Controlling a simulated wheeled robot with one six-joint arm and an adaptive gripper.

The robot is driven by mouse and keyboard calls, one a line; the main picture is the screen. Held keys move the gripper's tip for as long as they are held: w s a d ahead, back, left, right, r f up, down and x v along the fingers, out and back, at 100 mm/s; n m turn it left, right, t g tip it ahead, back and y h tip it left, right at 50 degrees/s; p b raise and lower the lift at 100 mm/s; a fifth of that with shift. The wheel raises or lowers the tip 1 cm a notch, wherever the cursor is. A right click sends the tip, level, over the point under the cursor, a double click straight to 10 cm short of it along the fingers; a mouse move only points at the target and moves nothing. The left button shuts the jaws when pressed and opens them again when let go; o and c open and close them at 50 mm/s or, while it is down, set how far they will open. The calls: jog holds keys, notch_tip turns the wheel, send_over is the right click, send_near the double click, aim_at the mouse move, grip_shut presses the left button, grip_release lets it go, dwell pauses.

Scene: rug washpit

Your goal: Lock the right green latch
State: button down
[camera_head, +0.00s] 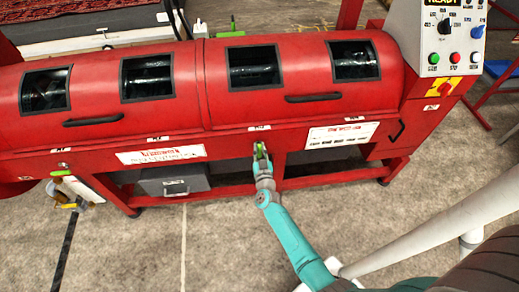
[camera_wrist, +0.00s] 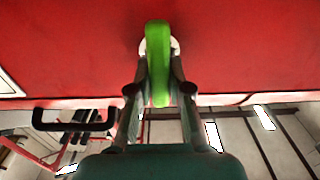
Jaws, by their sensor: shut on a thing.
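The green latch (camera_head: 259,148) is on the front of the red machine, below the middle of its covers. In the wrist view the same latch (camera_wrist: 158,50) is a long green lever, upright in the picture, on a pale round mount against the red panel. My gripper (camera_head: 262,160) reaches it from below. In the wrist view its two fingers (camera_wrist: 159,78) are closed on the lever, one on each side. Another green handle (camera_head: 61,173) shows at the machine's far left end; of these two green parts, mine is the right one.
The red machine (camera_head: 220,125) has black cover handles (camera_head: 313,97) and a control panel (camera_head: 440,35) at right. A grey box (camera_head: 174,180) sits under its frame. A white pipe (camera_head: 430,230) runs right of my arm. The concrete floor in front at left is mostly clear.

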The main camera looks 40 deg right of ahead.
jog(key=m, duration=0.4)
jog(key=shift+s+d+f+m, duration=0.15)
jog(key=shift+d+m, duration=0.1)
jog(key=shift+m, duration=0.15)
jog(key=m, duration=0.4)
jog(key=shift+s+d+f, duration=0.1)
jog(key=shift+d, duration=0.05)
jog(key=shift+s+d+f+m, duration=0.1)
jog(key=shift+f+m, duration=0.05)
jog(key=shift+m, duration=1.35)
jog(key=shift+w+a+f+m, duration=0.1)
jog(key=shift+f+m, duration=0.1)
jog(key=shift+m, duration=1.3)
jog(key=shift+s+d+f+m, duration=0.1)
jog(key=shift+f+m, duration=0.05)
jog(key=shift+m, duration=1.35)
jog(key=c, duration=1.1)
grip_release()
